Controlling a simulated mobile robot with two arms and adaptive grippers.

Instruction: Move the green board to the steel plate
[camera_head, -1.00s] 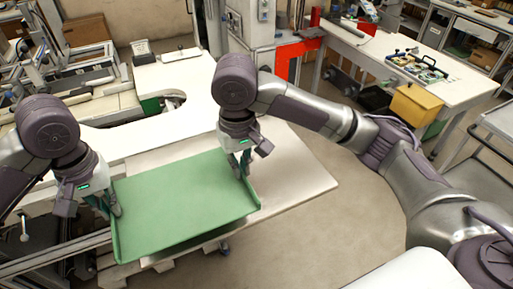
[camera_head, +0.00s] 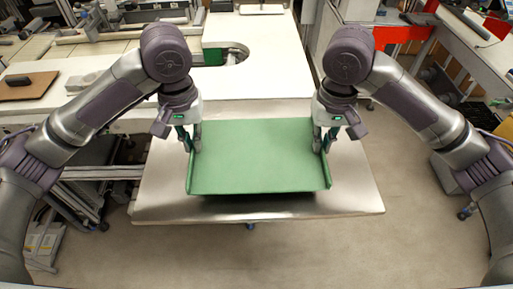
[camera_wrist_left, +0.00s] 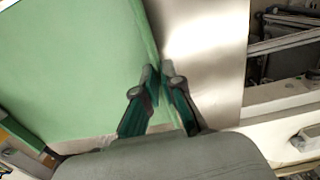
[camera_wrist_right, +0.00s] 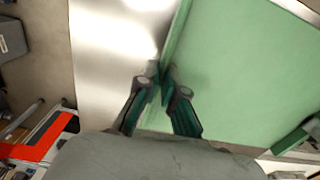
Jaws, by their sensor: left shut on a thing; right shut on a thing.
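The green board (camera_head: 258,157) is a flat tray-like piece with raised side edges. In the head view it is above the steel plate (camera_head: 160,198), over its middle; a dark shadow shows under its near edge. I cannot tell the exact gap. My left gripper (camera_head: 189,148) is shut on the board's left edge. My right gripper (camera_head: 326,147) is shut on its right edge. In the left wrist view the fingers (camera_wrist_left: 160,88) pinch the rim of the board (camera_wrist_left: 70,70). In the right wrist view the fingers (camera_wrist_right: 160,88) pinch the opposite rim of the board (camera_wrist_right: 240,70).
The steel plate shows bare margins on the left, right and near sides. A white table (camera_head: 262,75) lies behind it. A brown board (camera_head: 27,86) lies on the left bench. A red part (camera_head: 400,38) stands at the back right. Floor is open in front.

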